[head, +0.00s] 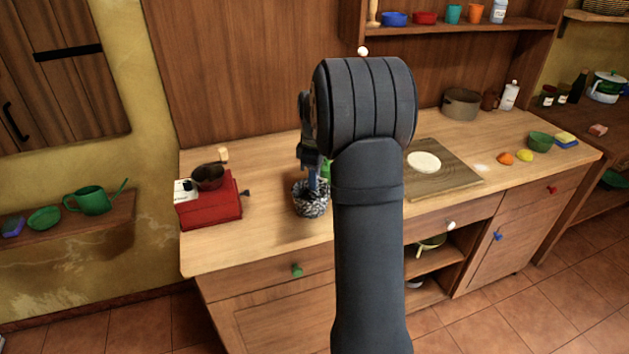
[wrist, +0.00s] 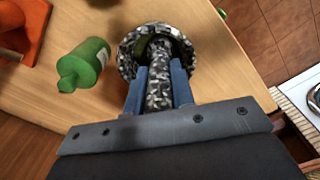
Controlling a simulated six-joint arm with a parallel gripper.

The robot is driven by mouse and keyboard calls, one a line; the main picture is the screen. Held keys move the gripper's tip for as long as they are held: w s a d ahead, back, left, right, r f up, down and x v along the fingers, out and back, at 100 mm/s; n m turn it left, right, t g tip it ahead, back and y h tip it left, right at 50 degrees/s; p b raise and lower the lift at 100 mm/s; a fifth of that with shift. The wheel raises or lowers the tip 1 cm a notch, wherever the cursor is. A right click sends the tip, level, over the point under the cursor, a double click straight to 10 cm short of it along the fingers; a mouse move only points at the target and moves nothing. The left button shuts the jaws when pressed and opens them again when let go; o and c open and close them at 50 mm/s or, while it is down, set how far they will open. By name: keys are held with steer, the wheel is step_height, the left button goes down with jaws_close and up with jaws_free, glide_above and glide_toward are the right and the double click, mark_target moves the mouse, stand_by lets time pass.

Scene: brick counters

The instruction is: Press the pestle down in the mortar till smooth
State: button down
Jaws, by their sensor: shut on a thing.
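The mortar (head: 309,202) is a grey and black speckled bowl on the wooden counter, left of my arm; it also shows in the wrist view (wrist: 127,62). The pestle (wrist: 160,92) has the same speckled look, and its lower end is inside the mortar. My gripper (wrist: 161,80) has blue fingers, one on each side of the pestle, shut on it. In the head view my gripper (head: 313,182) points down over the mortar, and the pestle cannot be made out there. Something dark green shows inside the mortar, partly hidden by the pestle.
A green bottle (wrist: 84,64) stands close beside the mortar. A red grinder-like box (head: 208,208) stands to the left on the counter. A board (head: 452,178) with a flat white round (head: 424,162) lies to the right. The counter's front edge is near the mortar.

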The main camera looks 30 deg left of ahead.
steer(key=shift+w+a, duration=0.2)
steer(key=shift+w, duration=0.3)
steer(key=shift+w+a, duration=0.2)
steer(key=shift+w, duration=0.3)
steer(key=shift+f, duration=0.1)
steer(key=shift+f, duration=1)
steer(key=shift+r, duration=1.1)
steer(key=shift+f, duration=0.1)
